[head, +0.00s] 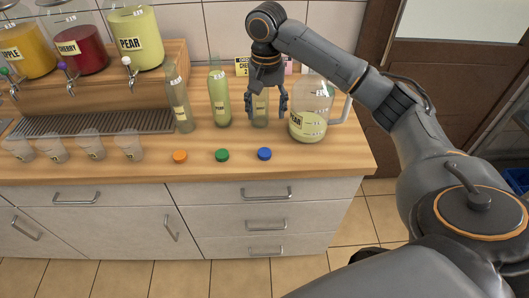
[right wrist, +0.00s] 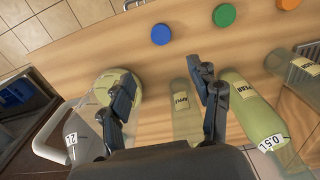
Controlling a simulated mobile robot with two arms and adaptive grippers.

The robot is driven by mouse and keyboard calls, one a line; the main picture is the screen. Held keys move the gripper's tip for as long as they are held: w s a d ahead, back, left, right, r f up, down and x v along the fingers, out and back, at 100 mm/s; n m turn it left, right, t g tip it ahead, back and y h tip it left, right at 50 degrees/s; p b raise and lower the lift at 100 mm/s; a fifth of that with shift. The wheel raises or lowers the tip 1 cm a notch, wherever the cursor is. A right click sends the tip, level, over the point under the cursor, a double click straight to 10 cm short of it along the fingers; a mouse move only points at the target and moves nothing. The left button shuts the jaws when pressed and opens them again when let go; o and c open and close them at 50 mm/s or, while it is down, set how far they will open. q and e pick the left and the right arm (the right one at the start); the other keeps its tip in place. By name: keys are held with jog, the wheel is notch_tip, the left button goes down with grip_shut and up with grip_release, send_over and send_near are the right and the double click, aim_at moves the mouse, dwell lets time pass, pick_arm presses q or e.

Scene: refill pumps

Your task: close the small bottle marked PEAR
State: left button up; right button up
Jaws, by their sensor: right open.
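The small PEAR bottle (head: 220,97) stands upright in the middle of three small bottles, filled pale green. I see no coloured cap on it. In the right wrist view the PEAR bottle (right wrist: 248,102) is outside my fingers, to their right. My right gripper (head: 267,104) is open, pointing down at another small bottle (head: 260,112), which looks nearly clear. In the right wrist view that bottle (right wrist: 183,108) shows between the fingers (right wrist: 163,84), closer to the right one. An orange cap (head: 180,156), a green cap (head: 222,155) and a blue cap (head: 264,154) lie near the counter's front edge.
A PEAR pitcher (head: 308,126) stands close right of my gripper. A third small bottle (head: 180,110) stands left of the PEAR bottle. Several clear cups (head: 90,147) line the front left, before a drip grille (head: 95,122) and dispensers with taps. The counter's right end is clear.

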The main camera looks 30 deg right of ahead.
jog(key=shift+f, duration=0.15)
jog(key=p, duration=0.1)
send_over(265, 150)
jog(key=f, duration=0.8)
jog(key=shift+d+f, duration=0.2)
jog(key=shift+a+f, duration=0.1)
jog(key=shift+f, duration=0.25)
jog(key=f, duration=0.1)
jog(key=f+p, duration=0.1)
jog(key=f, duration=0.1)
jog(key=shift+a+f, duration=0.2)
jog(key=shift+f, duration=0.55)
